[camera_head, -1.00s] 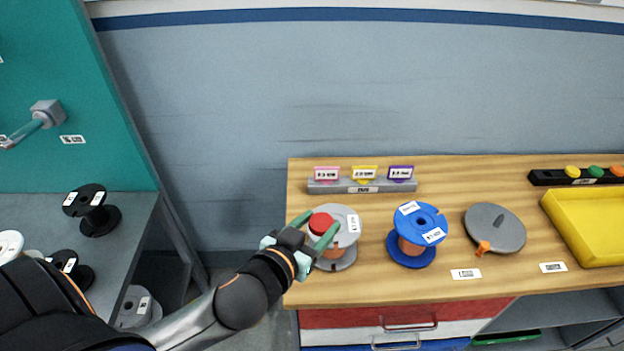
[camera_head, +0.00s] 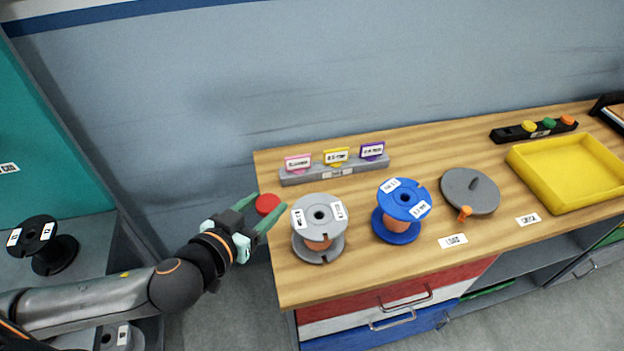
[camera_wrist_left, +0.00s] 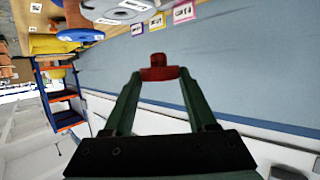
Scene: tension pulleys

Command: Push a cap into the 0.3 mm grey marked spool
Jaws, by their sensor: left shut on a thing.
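The red cap (camera_head: 267,204) is held between the fingertips of my left gripper (camera_head: 262,212), at the left edge of the wooden table. In the left wrist view the cap (camera_wrist_left: 158,68) sits between the two green fingers, with its narrower part pointing away from the gripper. The grey spool (camera_head: 320,216), with copper-coloured wire and white labels, stands upright just right of the gripper, apart from the cap. Its top hole is open to view. The label print is too small to read. My right gripper is not in view.
A blue spool (camera_head: 402,210), a grey disc with an orange part (camera_head: 469,190) and a yellow tray (camera_head: 570,172) stand to the right. A grey holder with several coloured tags (camera_head: 335,172) lies behind the spools. Black spools (camera_head: 55,250) stand on a grey bench at left.

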